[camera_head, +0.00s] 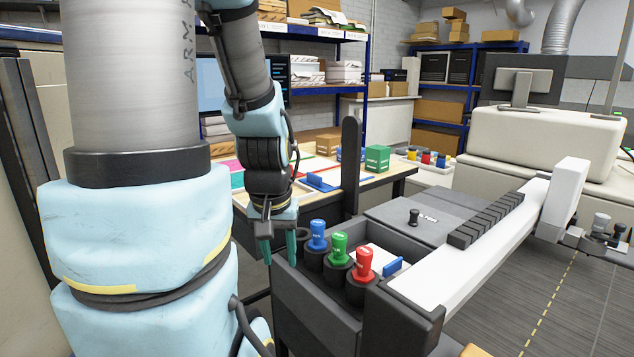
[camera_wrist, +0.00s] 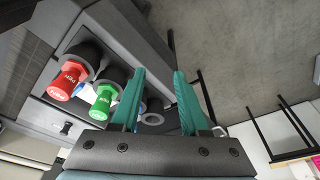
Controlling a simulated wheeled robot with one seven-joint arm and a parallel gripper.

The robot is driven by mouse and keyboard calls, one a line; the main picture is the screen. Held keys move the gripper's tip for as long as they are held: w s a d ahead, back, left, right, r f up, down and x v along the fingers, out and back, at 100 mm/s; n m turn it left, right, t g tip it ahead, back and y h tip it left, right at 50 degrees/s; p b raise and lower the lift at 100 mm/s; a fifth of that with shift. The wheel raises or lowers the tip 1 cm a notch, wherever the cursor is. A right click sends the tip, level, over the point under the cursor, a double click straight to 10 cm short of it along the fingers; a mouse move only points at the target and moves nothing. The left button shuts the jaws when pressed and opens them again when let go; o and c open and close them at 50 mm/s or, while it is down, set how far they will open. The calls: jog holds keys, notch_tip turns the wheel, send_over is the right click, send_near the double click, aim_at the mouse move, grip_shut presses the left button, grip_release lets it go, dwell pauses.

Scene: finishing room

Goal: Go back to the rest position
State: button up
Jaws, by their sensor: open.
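My gripper (camera_head: 278,243) hangs from my light-blue arm at the left end of a dark tray (camera_head: 318,304). In the wrist view its two teal fingers (camera_wrist: 159,100) are apart with nothing held between them. Blue (camera_head: 318,236), green (camera_head: 338,248) and red (camera_head: 363,264) stamps stand upright in dark round holders in the tray, just right of my fingers. In the wrist view the red stamp (camera_wrist: 66,80) and green stamp (camera_wrist: 104,98) show clearly. The blue one is mostly hidden behind a finger there.
A wooden table (camera_head: 378,178) behind holds a green box (camera_head: 377,158) and blue items. A white beam (camera_head: 480,245) with a row of black blocks lies to the right. Grey floor is open at the far right.

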notch_tip(320, 180, down, 11)
jog(key=s+g+b, duration=0.1)
jog(key=b, duration=0.7)
jog(key=shift+s+d+r, duration=0.15)
jog(key=shift+d+r, duration=0.05)
jog(key=shift+d, duration=0.05)
jog(key=shift+o, duration=0.2)
